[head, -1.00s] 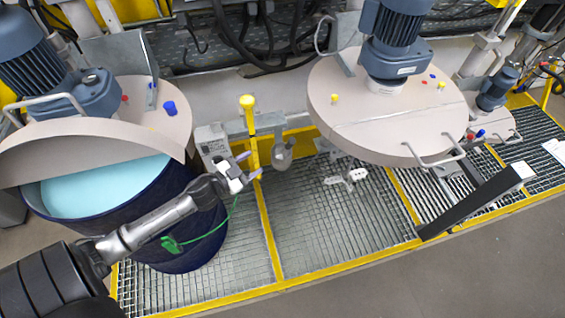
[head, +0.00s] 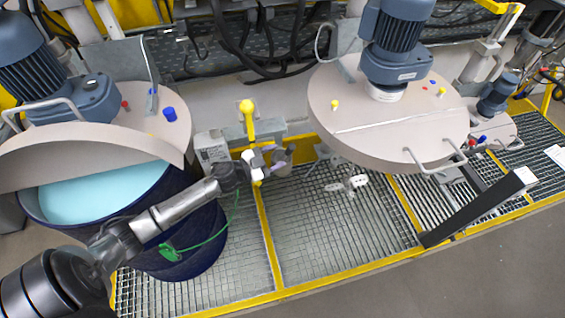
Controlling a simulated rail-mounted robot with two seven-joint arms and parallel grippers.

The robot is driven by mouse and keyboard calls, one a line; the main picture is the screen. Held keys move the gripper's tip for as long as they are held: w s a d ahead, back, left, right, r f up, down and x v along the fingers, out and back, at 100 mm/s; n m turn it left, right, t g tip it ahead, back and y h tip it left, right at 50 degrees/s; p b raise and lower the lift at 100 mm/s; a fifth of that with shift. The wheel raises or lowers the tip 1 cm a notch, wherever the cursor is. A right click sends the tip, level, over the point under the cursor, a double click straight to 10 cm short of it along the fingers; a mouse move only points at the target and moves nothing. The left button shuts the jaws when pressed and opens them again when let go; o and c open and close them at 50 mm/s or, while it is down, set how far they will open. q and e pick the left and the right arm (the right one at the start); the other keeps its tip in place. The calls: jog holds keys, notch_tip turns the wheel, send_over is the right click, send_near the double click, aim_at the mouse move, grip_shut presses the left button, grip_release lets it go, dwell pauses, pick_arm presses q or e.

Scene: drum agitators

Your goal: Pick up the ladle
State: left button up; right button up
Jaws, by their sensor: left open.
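A grey, rounded piece (head: 284,153) that looks like the ladle's bowl hangs at the low wall between the two drum stations, partly hidden behind my left gripper. A yellow upright handle with a rounded top (head: 247,107) stands just to its left; I cannot tell whether the two are joined. My left gripper (head: 274,161) is open, with its pale purple fingers pointing right toward the grey piece. My right gripper is not in view.
A dark blue drum (head: 190,245) with pale blue contents stands left, under a half-open lid with a motor. A round beige lid (head: 385,115) with a motor is at the right. A small white fitting (head: 347,184) sits above the grating (head: 330,235), which is largely clear.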

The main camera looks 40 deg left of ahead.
aim_at(286, 152)
pick_arm(q)
jog(key=shift+w+d, duration=0.2)
jog(key=shift+w, duration=0.3)
jog(key=p+x, duration=0.1)
jog(key=x, duration=0.2)
jog(key=shift+w, duration=0.15)
jog(key=shift+w+d, duration=0.25)
jog(key=shift+w, duration=0.2)
